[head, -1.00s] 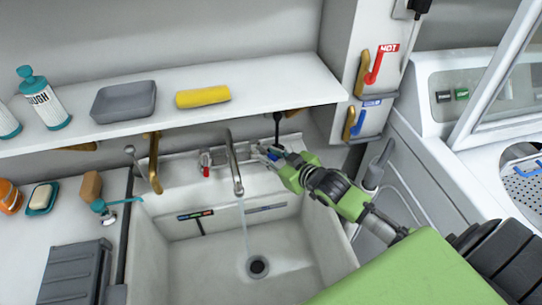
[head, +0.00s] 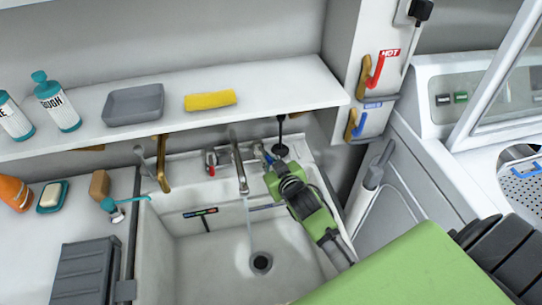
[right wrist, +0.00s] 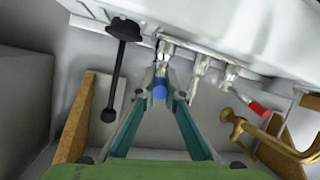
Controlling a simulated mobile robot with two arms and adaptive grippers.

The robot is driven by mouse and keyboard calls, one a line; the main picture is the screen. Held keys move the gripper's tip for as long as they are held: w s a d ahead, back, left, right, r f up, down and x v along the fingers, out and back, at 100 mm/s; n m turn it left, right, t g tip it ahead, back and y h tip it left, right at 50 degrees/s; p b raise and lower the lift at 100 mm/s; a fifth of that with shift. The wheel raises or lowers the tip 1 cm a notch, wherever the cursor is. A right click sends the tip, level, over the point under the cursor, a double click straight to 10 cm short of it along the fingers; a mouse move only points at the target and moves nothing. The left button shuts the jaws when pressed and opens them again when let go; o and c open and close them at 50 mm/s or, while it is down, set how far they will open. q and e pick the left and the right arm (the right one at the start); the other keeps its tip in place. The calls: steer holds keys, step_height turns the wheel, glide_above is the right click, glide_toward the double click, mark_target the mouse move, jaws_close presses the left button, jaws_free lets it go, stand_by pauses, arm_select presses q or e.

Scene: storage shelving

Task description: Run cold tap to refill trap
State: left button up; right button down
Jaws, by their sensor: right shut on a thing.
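The sink (head: 215,255) has a chrome spout (head: 240,170) with a thin stream of water (head: 248,215) falling toward the round drain (head: 261,262). My right gripper (head: 265,157) is at the tap body just right of the spout. In the right wrist view its two teal fingers (right wrist: 160,95) are closed around the blue cold tap handle (right wrist: 159,89). The red hot tap handle (head: 211,168) is left of the spout and also shows in the wrist view (right wrist: 258,109). The trap under the sink is hidden. My left gripper is out of view.
A white shelf (head: 170,122) runs above the sink with bottles, a grey tray (head: 134,104) and a yellow sponge (head: 210,99). A black plunger-like tool (head: 280,145) hangs beside my right gripper. Red hot (head: 374,72) and blue cold (head: 358,125) levers are on the right wall.

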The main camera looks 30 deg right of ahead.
steer(key=shift+a+m+h, duration=0.4)
steer(key=shift+h, duration=0.1)
steer(key=c, duration=2.1)
jaws_free()
steer(key=shift+c, duration=0.2)
steer(key=v, duration=1.2)
steer(key=shift+r, duration=0.1)
